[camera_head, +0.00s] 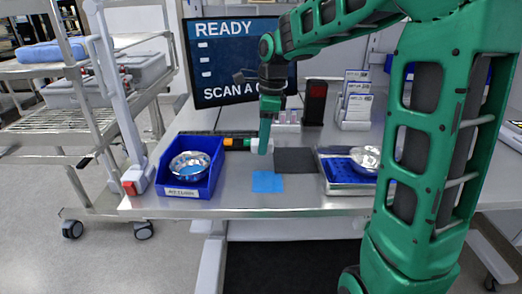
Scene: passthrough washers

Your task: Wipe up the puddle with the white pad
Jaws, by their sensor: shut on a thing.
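My gripper (264,136) points down over the metal table, behind the blue patch. It is shut on a small white thing, which looks like the white pad (257,147); my fingers hide part of it. I cannot tell whether the pad touches the table. A flat, light-blue, roughly square patch (267,182) lies near the table's front edge, in front of my gripper. I cannot tell whether it is the puddle or a sheet. No other puddle can be made out clearly.
A blue bin (174,192) with a metal bowl (190,165) stands at left. A dark mat (296,160) lies right of my gripper. A blue-lined tray (342,180) with another metal bowl (366,157) is further right. A screen (225,60) stands behind.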

